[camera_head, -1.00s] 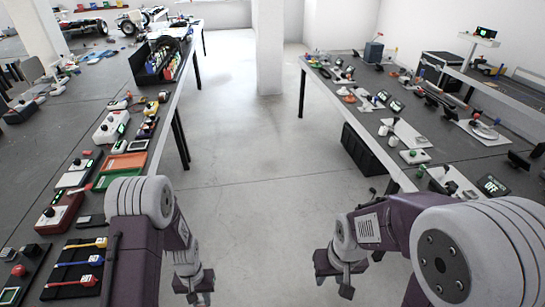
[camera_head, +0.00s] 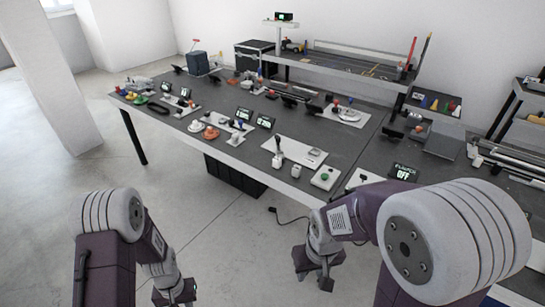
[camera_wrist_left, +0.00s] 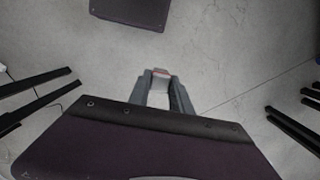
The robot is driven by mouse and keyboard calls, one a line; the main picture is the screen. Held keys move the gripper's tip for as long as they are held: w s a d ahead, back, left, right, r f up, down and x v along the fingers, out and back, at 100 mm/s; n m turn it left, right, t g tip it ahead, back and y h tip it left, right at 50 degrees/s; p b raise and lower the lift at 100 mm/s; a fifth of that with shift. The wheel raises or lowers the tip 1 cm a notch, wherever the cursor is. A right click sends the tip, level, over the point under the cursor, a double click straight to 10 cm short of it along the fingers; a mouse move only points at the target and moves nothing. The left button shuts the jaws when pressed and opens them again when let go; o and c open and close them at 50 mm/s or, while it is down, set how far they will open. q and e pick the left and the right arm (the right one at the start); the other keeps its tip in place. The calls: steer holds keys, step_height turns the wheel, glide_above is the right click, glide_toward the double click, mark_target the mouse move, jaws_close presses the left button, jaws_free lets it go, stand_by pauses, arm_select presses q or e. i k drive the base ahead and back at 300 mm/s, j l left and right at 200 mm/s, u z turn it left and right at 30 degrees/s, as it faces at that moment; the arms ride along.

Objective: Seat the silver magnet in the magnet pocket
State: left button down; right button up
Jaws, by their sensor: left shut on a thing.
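In the left wrist view, my left gripper (camera_wrist_left: 160,88) is shut on a small pale silver block with a reddish end (camera_wrist_left: 160,74), held between its fingertips. I take this to be the silver magnet, but it is too small to be sure. In the head view my left gripper (camera_head: 178,294) is at the bottom edge, over the floor, and what it holds is hard to see there. My right gripper (camera_head: 318,278) hangs over the floor in front of the bench, with nothing visible in it; its jaw gap is unclear. I cannot pick out the magnet pocket.
A long dark bench (camera_head: 225,160) crosses the head view, carrying several small devices, displays and a light plate with a lever (camera_head: 292,152). A raised shelf (camera_head: 340,73) stands at its back. A white pillar (camera_head: 45,80) is at left. Open floor (camera_head: 165,195) lies before the bench.

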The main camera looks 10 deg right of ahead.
mark_target(281, 154)
steer(key=i+j+z, duration=0.2)
steer(key=z, duration=0.2)
steer(key=i+j+z, duration=0.3)
steer(key=z, duration=0.15)
steer(key=i+j+z, duration=0.4)
steer(key=j+z, duration=0.4)
steer(key=i+j+z, duration=0.15)
steer(key=j+z, duration=0.7)
steer(key=j, duration=0.1)
